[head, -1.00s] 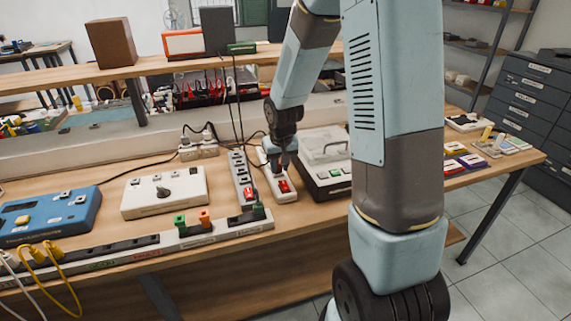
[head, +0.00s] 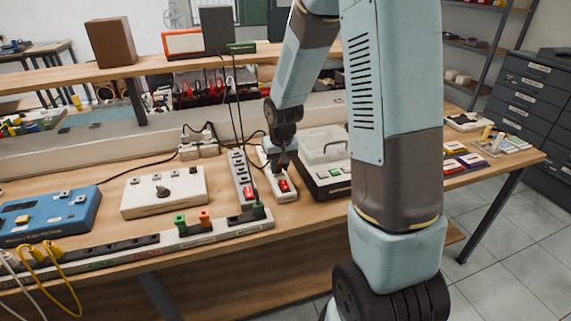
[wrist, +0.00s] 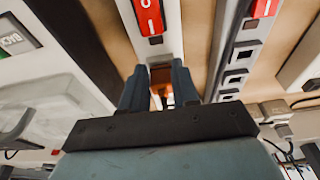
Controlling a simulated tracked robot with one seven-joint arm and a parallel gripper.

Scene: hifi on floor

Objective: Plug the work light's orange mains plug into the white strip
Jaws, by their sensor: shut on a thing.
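My gripper (wrist: 159,88) is shut on the orange plug (wrist: 160,74), which shows as a dark orange patch between the fingers in the wrist view. Beyond the fingers lies a white strip (wrist: 157,35) with a red rocker switch (wrist: 150,16). In the head view my gripper (head: 279,163) is low over that white strip (head: 284,197), behind its red switch (head: 284,186). The plug's pins and the socket below it are hidden, so I cannot tell whether they touch.
A second strip (head: 238,170) with dark sockets and a red switch lies close on the left; it also shows on the right in the wrist view (wrist: 236,80). A white-and-black case (head: 322,150) stands close on the right. Black cables hang behind.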

